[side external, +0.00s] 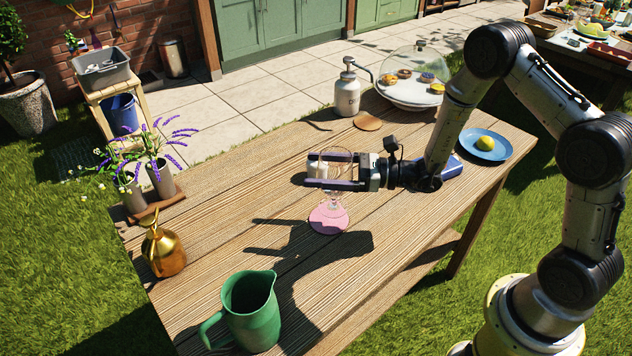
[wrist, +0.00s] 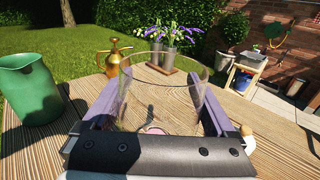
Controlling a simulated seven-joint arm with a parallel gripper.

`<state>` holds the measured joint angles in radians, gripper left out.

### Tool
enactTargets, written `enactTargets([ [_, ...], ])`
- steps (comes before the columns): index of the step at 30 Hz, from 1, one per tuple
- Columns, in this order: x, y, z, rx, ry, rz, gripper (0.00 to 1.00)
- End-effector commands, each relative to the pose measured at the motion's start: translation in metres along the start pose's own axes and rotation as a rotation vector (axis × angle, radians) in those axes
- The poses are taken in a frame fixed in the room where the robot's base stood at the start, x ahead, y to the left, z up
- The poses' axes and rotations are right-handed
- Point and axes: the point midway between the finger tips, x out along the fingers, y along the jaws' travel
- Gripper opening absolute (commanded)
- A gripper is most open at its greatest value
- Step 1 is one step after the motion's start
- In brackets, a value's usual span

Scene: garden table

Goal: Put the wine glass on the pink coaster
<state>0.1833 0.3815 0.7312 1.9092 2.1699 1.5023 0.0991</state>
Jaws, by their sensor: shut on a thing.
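The clear wine glass (side external: 335,158) is upright between the fingers of my gripper (side external: 330,172), which is shut on its bowl. In the wrist view the glass (wrist: 165,75) fills the space between the two purple-grey fingers of my gripper (wrist: 160,115). The round pink coaster (side external: 329,219) lies on the table directly below the glass in the side view. The stem and foot show just over the coaster. I cannot tell whether the foot touches it. In the wrist view a bit of pink shows through the glass.
A green jug (side external: 250,310) and a gold watering can (side external: 163,250) stand toward the left. Lavender pots (side external: 160,178) stand at the far left end. A pump bottle (side external: 347,95), domed cake stand (side external: 409,103) and blue plate (side external: 485,155) stand at the back and right.

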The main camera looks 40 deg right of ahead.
Motion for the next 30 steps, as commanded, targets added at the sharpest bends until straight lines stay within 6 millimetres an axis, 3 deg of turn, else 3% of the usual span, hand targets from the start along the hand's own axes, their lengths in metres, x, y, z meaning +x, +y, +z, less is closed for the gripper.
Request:
enactTargets([
  [5, 0.007, -0.004, -0.009, -0.001, -0.002, 0.000, 0.00],
  [13, 0.009, -0.006, -0.040, 0.000, -0.001, -0.001, 0.00],
  [26, 0.009, -0.006, -0.046, -0.001, -0.002, 0.000, 0.00],
  [27, 0.009, -0.006, -0.046, 0.000, -0.001, 0.000, 0.97],
  [30, 0.009, -0.006, -0.045, -0.001, -0.001, 0.000, 1.00],
])
